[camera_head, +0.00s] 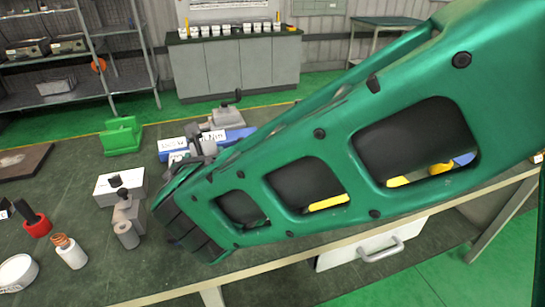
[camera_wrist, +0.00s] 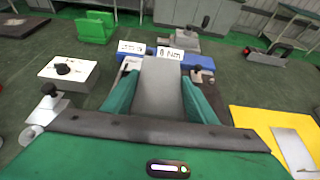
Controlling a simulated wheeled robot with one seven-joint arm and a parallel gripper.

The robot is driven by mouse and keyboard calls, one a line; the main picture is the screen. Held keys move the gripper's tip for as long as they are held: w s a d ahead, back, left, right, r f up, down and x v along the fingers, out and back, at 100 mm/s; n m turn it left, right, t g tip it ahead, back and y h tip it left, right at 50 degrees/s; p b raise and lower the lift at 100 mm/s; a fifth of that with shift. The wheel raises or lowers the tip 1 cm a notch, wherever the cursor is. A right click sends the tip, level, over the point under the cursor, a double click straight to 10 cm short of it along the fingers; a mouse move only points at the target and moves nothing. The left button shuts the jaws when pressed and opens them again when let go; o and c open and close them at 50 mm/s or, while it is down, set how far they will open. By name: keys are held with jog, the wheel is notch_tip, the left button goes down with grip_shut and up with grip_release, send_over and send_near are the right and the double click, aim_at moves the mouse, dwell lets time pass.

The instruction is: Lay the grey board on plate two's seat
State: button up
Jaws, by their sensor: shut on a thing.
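My gripper (camera_wrist: 159,78) shows in the wrist view with its two green fingers on either side of a flat grey board (camera_wrist: 158,90). It is shut on the board, which points away from the camera towards a blue fixture (camera_wrist: 197,61) with white labels, one reading "8 Nm" (camera_wrist: 170,54). The board's far end overlaps the labels in the picture; I cannot tell whether it touches anything. In the head view my green arm hides most of the gripper and the board. Which seat is plate two's cannot be made out.
A green block stand (camera_head: 121,135) and a white box with a black knob (camera_head: 119,187) stand left on the dark workbench (camera_head: 70,190). A white bottle (camera_head: 71,252) is near the front. A yellow mat (camera_wrist: 262,122) bearing a grey plate (camera_wrist: 293,148) lies right in the wrist view.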

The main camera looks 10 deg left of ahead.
jog(key=w+d+f, duration=0.2)
jog(key=d, duration=0.1)
jog(key=w+d+f, duration=0.2)
jog(key=w+d, duration=0.1)
jog(key=w+d+f, duration=0.2)
jog(key=w+d, duration=0.1)
jog(key=shift+w+d+f, duration=0.15)
jog(key=shift+w+f, duration=0.05)
jog(key=shift+f, duration=2.2)
jog(key=shift+f, duration=0.1)
jog(key=o, duration=1.1)
jog(key=shift+c, duration=0.2)
jog(key=v, duration=1.2)
